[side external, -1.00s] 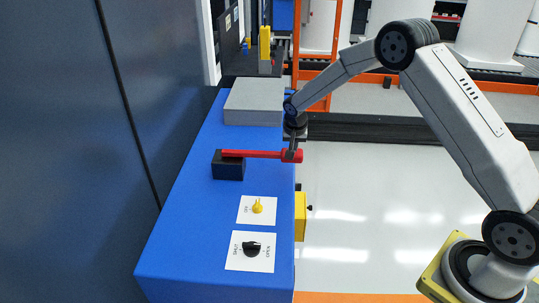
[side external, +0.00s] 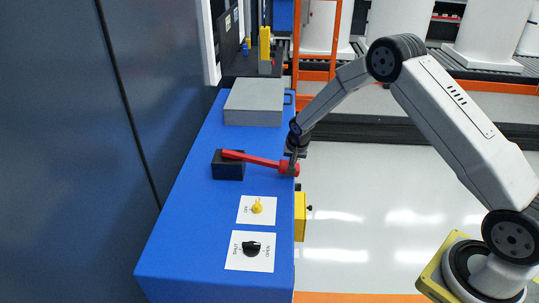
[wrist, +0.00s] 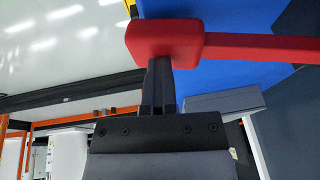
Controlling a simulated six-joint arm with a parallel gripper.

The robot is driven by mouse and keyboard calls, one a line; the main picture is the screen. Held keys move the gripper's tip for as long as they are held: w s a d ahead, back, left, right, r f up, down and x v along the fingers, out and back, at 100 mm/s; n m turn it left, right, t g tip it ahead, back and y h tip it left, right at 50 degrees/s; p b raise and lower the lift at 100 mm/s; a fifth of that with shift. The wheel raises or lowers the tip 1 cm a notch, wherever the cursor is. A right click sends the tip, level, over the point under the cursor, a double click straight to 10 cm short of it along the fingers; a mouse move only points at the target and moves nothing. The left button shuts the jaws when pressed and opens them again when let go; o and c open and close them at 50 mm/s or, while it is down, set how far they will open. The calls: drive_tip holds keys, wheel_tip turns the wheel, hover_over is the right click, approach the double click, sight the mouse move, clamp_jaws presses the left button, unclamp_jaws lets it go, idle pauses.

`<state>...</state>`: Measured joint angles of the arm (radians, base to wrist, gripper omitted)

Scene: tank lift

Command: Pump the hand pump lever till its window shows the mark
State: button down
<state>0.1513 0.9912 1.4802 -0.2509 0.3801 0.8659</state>
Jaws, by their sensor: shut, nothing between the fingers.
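The red pump lever (side external: 258,161) reaches from a black block (side external: 228,170) on the blue bench to a thicker red grip at its right end. It slopes down toward the grip. My gripper (side external: 292,160) is at the grip end, its fingers together. In the wrist view, the shut fingers (wrist: 159,75) meet the edge of the red grip (wrist: 165,40), and nothing shows between them. I cannot tell whether they press on the grip. The red shaft runs off to the right there. The pump's window and its mark do not show clearly in either view.
The blue bench (side external: 195,210) carries a grey box (side external: 254,102) behind the lever. In front are a yellow knob (side external: 257,206) and a black SHUT/OPEN knob (side external: 252,247) on white plates. A yellow box (side external: 300,216) hangs on the bench's right side.

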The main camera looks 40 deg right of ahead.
drive_tip(key=shift+s+d+f, duration=0.2)
drive_tip(key=shift+s+f, duration=0.1)
drive_tip(key=shift+f, duration=0.1)
drive_tip(key=shift+d+r, duration=0.1)
drive_tip(key=shift+r, duration=0.25)
drive_tip(key=d+v, duration=0.2)
drive_tip(key=v, duration=1.1)
drive_tip(key=shift+a+r, duration=0.2)
drive_tip(key=shift+r, duration=0.25)
drive_tip(key=shift+s, duration=0.1)
drive_tip(key=s+a+n, duration=0.4)
drive_tip(key=s+a, duration=0.1)
drive_tip(key=s, duration=0.6)
drive_tip(key=s+a+r+n+y, duration=0.1)
drive_tip(key=s+a+n, duration=0.4)
drive_tip(key=s, duration=0.7)
drive_tip(key=shift+s+a+g+y, duration=0.15)
drive_tip(key=shift+a+g+y, duration=0.1)
drive_tip(key=shift+g+y, duration=0.05)
